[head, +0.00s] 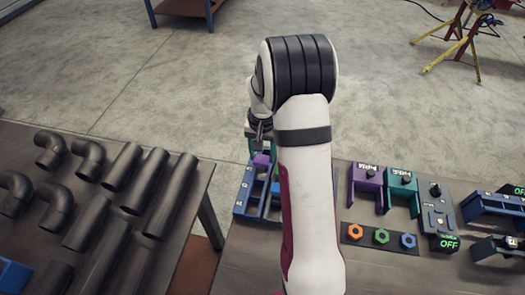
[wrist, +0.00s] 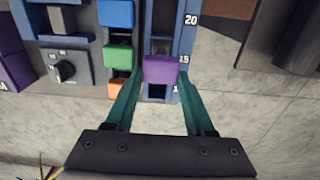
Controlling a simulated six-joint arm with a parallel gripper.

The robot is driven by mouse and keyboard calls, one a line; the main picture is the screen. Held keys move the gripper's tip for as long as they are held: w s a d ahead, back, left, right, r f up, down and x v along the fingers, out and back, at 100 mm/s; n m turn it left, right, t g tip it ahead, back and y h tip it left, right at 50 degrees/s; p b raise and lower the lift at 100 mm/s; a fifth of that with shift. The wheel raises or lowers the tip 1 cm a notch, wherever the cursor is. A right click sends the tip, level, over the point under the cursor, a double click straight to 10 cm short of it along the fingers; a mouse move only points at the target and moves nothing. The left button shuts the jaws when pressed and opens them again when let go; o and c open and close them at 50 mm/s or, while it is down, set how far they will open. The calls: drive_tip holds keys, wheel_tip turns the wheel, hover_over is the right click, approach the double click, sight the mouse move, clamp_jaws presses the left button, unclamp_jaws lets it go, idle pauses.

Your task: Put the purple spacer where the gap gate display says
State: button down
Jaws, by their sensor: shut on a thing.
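The purple spacer (wrist: 161,68) is between the teal fingers of my gripper (wrist: 160,78) in the wrist view, and the gripper is shut on it. It is over or at the blue numbered rack (wrist: 188,30), near the 15 mark; I cannot tell whether it touches the rack. In the head view the purple spacer (head: 262,161) shows at the far end of the blue rack (head: 241,207), and my arm hides most of the gripper. Two green displays read OFF, one (head: 445,243) by the grey panel and one (head: 515,190) at the right edge.
Blue, green (wrist: 118,54) and orange blocks sit left of the rack, beside a dial (wrist: 65,70). Purple (head: 366,187) and teal (head: 402,190) brackets stand right of my arm, behind a strip with coloured nuts (head: 381,237). Dark pipes (head: 110,240) lie on the left table.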

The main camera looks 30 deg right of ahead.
sight(262, 157)
drive_tip(key=shift+f, duration=0.1)
drive_tip(key=shift+f, duration=0.95)
drive_tip(key=shift+f, duration=0.2)
drive_tip(key=shift+f, duration=0.3)
drive_tip(key=shift+c, duration=0.9)
unclamp_jaws()
drive_tip(key=shift+o, duration=0.3)
drive_tip(key=shift+o, duration=0.6)
